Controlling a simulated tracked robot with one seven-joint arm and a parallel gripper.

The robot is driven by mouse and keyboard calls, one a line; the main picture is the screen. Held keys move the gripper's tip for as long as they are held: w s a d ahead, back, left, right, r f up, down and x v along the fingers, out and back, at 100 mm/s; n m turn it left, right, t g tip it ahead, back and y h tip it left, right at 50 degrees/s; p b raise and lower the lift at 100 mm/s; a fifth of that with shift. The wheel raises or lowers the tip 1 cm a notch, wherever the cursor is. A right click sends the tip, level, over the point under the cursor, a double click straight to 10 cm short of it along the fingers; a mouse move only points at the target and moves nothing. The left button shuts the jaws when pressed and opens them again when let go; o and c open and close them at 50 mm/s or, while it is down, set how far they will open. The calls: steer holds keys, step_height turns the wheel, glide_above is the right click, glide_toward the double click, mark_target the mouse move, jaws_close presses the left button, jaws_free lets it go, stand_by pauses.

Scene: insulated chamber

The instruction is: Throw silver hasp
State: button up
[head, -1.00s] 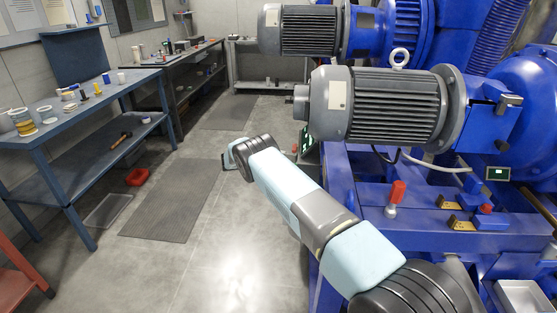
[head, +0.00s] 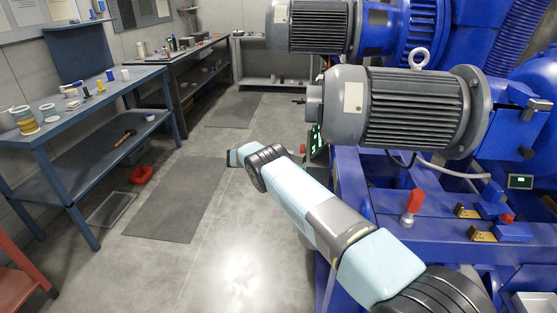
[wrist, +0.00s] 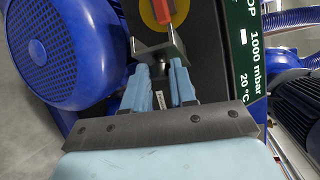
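In the wrist view a grey metal bracket (wrist: 158,50), which looks like the silver hasp, lies across the tips of my gripper (wrist: 161,68). Its contact with the fingers cannot be told. My two pale blue fingers stand apart with a gap between them. Just beyond the bracket is a red handle (wrist: 171,10) on a yellow disc, on a dark panel. In the head view my arm reaches forward and left past the blue machine, and its far end (head: 236,157) is small; the fingers cannot be made out there.
A blue workbench (head: 90,96) stands left. The floor mat (head: 180,200) is clear.

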steer(key=o, duration=0.5)
steer(key=shift+f, duration=0.2)
steer(key=shift+c, duration=0.2)
steer(key=shift+w, duration=0.1)
steer(key=shift+r, duration=0.1)
steer(key=v, duration=0.7)
steer(key=shift+a, duration=0.3)
steer(key=shift+c, duration=0.3)
